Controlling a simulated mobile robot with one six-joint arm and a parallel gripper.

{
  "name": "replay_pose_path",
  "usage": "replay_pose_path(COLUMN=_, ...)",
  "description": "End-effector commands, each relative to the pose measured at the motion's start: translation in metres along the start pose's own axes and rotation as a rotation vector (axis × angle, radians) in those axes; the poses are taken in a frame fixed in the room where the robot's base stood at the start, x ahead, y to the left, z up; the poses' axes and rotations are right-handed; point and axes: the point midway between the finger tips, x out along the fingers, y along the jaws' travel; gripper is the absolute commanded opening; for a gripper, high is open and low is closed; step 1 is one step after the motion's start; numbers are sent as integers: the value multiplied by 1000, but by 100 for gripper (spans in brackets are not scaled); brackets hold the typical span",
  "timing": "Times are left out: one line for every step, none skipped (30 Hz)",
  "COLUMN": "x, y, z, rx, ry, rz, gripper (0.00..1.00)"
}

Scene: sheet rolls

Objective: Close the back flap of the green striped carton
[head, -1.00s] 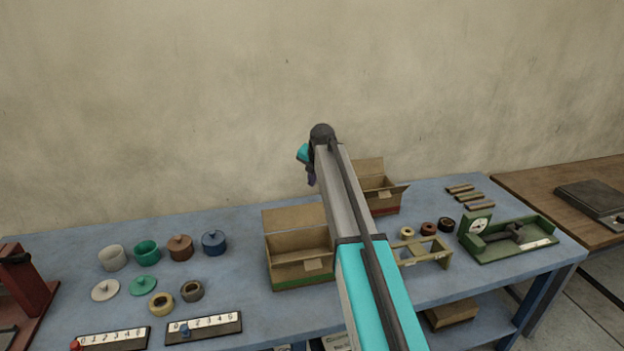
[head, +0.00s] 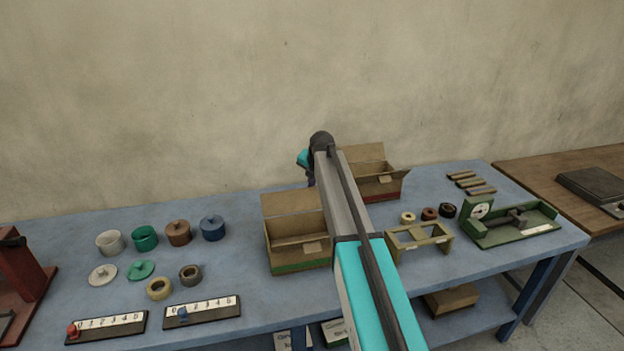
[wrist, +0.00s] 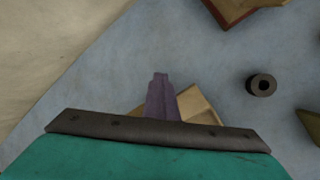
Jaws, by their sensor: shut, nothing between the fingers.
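The green striped carton (head: 300,267) stands on the blue bench, left of my arm in the head view. Its back flap (head: 290,203) stands up, and a small front flap hangs outward. My arm covers its right side. My gripper's purple fingers (wrist: 160,80) are shut and empty in the wrist view. A tan cardboard piece (wrist: 198,103) shows just behind them, probably this carton's flap; whether they touch I cannot tell. In the head view the fingers are mostly hidden behind my arm, above and behind the carton.
A red striped carton (head: 380,188) stands open behind my arm to the right. Several rolls, a wooden stand (head: 418,241) and a green gauge fixture (head: 510,225) lie right. Pots, lids and two numbered scales (head: 202,314) lie left. The wall is close behind the bench.

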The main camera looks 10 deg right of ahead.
Motion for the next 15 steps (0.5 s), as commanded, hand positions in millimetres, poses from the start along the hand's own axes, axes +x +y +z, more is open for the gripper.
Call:
replay_pose_path(x=7, y=-4, z=-4, rx=0, ry=4, rz=-3, gripper=0)
replay_pose_path(x=9, y=-5, z=-5, rx=0, ry=5, rz=-3, gripper=0)
replay_pose_path(x=12, y=-6, z=-6, rx=0, ry=6, rz=-4, gripper=0)
replay_pose_path(x=13, y=-6, z=-7, rx=1, ry=6, rz=-5, gripper=0)
replay_pose_path(x=15, y=-7, z=-7, rx=1, ry=7, rz=-5, gripper=0)
replay_pose_path(x=16, y=-8, z=-8, rx=1, ry=8, rz=-6, gripper=0)
replay_pose_path(x=17, y=-9, z=-9, rx=1, ry=9, rz=-7, gripper=0)
replay_pose_path(x=18, y=-10, z=-10, rx=1, ry=11, rz=-9, gripper=0)
replay_pose_path(x=19, y=-10, z=-10, rx=1, ry=11, rz=-9, gripper=0)
replay_pose_path(x=19, y=-10, z=-10, rx=1, ry=12, rz=-9, gripper=0)
replay_pose_path(x=19, y=-10, z=-10, rx=1, ry=12, rz=-10, gripper=0)
replay_pose_path(x=19, y=-10, z=-10, rx=1, ry=12, rz=-10, gripper=0)
replay_pose_path(x=19, y=-11, z=-10, rx=1, ry=12, rz=-10, gripper=0)
replay_pose_path(x=19, y=-11, z=-10, rx=1, ry=12, rz=-10, gripper=0)
replay_pose_path(x=19, y=-11, z=-10, rx=1, ry=12, rz=-10, gripper=0)
